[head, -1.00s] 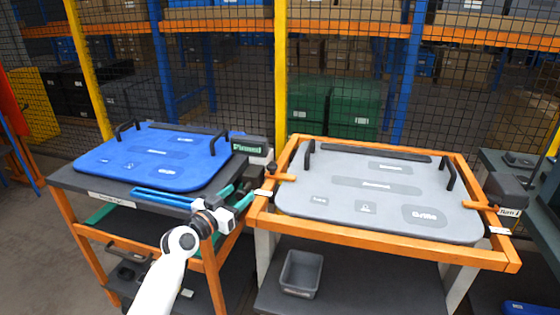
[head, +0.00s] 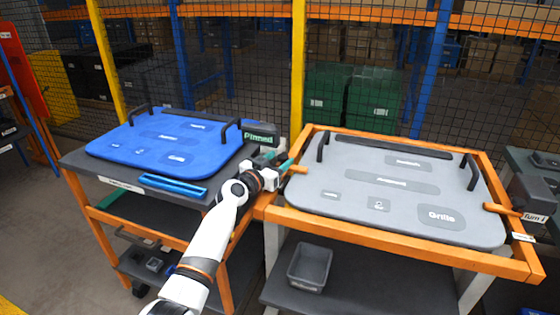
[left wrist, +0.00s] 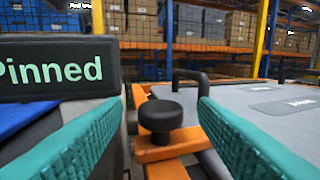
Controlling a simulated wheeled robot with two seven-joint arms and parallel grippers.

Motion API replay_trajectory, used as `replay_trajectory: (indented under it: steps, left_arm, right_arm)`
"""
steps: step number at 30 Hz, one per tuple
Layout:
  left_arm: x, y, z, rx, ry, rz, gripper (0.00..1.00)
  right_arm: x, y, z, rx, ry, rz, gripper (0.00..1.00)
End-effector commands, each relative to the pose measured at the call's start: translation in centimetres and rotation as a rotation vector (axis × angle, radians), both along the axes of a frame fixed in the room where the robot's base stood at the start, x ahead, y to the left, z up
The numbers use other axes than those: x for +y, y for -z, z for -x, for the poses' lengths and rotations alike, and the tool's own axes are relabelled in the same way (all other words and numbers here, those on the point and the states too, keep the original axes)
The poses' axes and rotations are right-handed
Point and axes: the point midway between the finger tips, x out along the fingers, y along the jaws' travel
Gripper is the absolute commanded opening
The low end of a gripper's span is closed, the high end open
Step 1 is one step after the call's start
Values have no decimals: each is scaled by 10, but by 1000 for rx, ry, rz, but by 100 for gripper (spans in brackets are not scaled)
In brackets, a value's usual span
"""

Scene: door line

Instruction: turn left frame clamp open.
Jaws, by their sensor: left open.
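The grey panel (head: 385,190), marked Grille, lies in an orange frame (head: 390,240). The left frame clamp (head: 296,169) shows as a short orange arm at the frame's left side, lying over the panel's edge. In the left wrist view its black round knob (left wrist: 160,116) stands on an orange plate. My left gripper (head: 278,165) is open, close to the clamp. Its teal fingers (left wrist: 150,140) appear either side of the knob, with gaps, and nothing is between them but that view of the knob. A second orange clamp (head: 501,210) is at the frame's right side. My right gripper is not in view.
A blue panel (head: 165,145) with black handles lies on the left cart (head: 100,175). A sign reading Pinned (head: 259,135) stands beside my left gripper. A grey bin (head: 310,268) sits on the lower shelf. A mesh fence (head: 240,75) stands behind.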

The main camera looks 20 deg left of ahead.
Motion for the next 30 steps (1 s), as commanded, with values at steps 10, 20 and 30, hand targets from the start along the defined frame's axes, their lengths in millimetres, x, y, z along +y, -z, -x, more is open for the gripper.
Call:
replay_trajectory:
  steps: [10,20,30]
  left_arm:
    - [-4,0,-11,0,0,0,53]
    - [-4,0,-11,0,0,0,19]
    - [-4,-1,-11,1,-7,-1,0]
  right_arm:
    - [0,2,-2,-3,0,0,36]
    - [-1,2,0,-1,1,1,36]
    - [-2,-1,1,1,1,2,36]
